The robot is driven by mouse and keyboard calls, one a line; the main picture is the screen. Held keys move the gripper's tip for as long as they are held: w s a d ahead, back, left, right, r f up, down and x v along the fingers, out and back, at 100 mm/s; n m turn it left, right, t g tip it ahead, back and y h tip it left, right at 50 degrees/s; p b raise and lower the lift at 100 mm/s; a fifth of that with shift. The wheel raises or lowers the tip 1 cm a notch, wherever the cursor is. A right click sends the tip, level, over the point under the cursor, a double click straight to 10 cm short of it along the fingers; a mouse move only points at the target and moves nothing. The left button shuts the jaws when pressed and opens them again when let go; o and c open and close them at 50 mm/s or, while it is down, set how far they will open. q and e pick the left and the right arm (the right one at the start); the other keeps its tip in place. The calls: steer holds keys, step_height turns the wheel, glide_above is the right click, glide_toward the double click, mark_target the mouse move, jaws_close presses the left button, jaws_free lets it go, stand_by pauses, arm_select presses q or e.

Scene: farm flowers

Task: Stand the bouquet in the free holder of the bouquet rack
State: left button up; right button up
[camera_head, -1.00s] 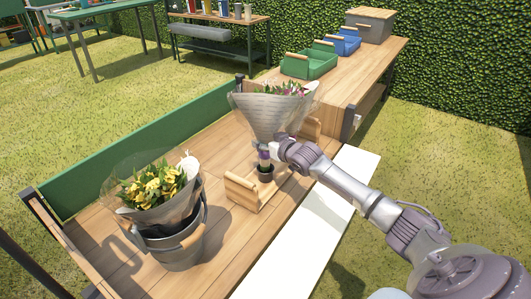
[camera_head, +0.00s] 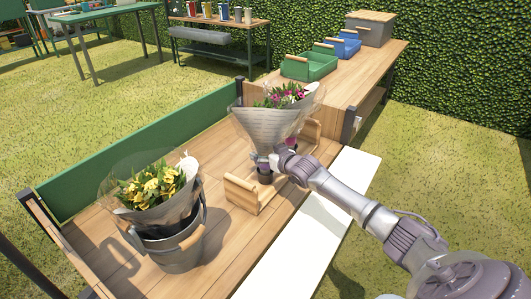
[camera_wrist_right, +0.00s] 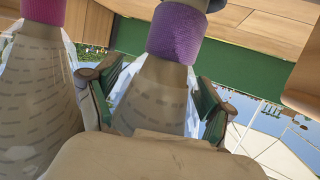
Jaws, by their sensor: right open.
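The bouquet rack (camera_head: 242,194) is a wooden stand with raised end boards and dark holder cups. A grey-wrapped bouquet (camera_head: 268,122) with pink and purple flowers is upright over the rack, a purple band near its foot. In the right wrist view, a purple-banded bouquet (camera_wrist_right: 160,95) is between my right gripper's (camera_wrist_right: 157,90) open fingers, its foot at a dark round part. A pink-banded bouquet (camera_wrist_right: 35,90) stands beside it. In the head view, my right gripper (camera_head: 281,158) is low at the wraps, which overlap. How deep the foot sits is hidden. My left gripper is out of view.
A grey bucket (camera_head: 178,252) with a yellow bouquet (camera_head: 152,188) stands at the left of the wooden bench. Green (camera_head: 308,66) and blue (camera_head: 338,46) trays and a lidded box (camera_head: 371,27) are on the raised bench behind. The bench between bucket and rack is clear.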

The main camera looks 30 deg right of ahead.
arm_select(q)
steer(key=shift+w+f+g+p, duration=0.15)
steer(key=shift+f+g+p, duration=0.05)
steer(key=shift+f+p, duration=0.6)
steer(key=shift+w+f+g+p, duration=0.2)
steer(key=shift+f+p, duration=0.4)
steer(key=shift+p, duration=0.35)
arm_select(e)
steer(key=v, duration=1.2)
